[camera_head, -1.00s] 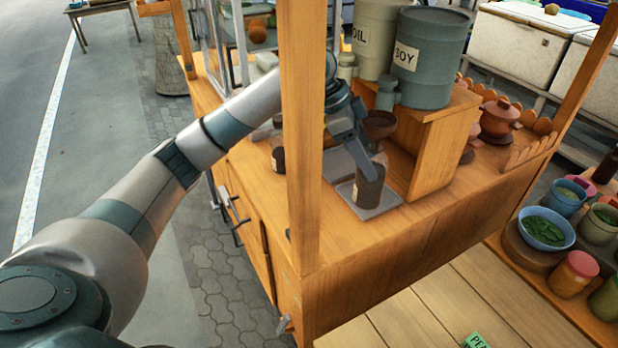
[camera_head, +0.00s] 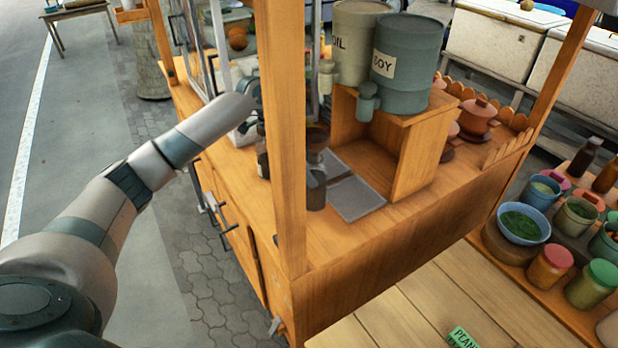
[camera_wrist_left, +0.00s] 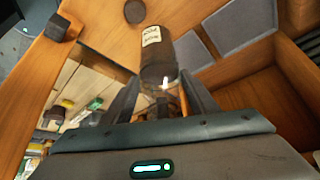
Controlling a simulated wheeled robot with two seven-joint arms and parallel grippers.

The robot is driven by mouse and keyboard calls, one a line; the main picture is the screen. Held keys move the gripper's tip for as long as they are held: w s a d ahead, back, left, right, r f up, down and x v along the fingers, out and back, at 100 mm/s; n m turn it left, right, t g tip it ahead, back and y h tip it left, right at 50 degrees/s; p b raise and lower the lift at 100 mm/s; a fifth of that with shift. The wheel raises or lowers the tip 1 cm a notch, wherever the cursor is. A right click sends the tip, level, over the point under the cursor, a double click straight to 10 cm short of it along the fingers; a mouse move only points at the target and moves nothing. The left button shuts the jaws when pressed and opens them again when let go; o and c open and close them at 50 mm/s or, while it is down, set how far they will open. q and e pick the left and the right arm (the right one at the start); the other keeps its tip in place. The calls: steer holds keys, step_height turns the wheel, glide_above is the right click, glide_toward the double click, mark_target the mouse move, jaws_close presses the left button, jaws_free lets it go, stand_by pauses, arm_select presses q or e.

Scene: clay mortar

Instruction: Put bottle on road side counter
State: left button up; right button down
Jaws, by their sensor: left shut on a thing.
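A dark bottle (camera_wrist_left: 157,62) with a pale label shows in the left wrist view, between and beyond the fingers of my left gripper (camera_wrist_left: 160,92), which is shut on it. In the head view my left arm reaches behind the front wooden post. The post hides most of the gripper and part of the dark shapes beside it, so I cannot tell there whether the bottle touches the surface. The wooden cart counter (camera_head: 410,218) lies under the gripper, with grey square mats (camera_head: 357,200) just right of it. My right gripper is not in view.
The wooden post (camera_head: 284,130) stands in front of my left gripper. A small dark jar (camera_head: 262,162) is left of the post. A wooden shelf (camera_head: 420,150) holding oil and soy drums (camera_head: 412,65) stands to the right. The front right of the counter is clear.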

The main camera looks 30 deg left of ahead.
arm_select(q)
steer(key=shift+f+p, duration=0.8)
steer(key=shift+f, duration=1.15)
steer(key=shift+f, duration=0.15)
steer(key=o, duration=1.7)
steer(key=shift+o, duration=0.2)
steer(key=b+v, duration=0.3)
steer(key=v, duration=0.9)
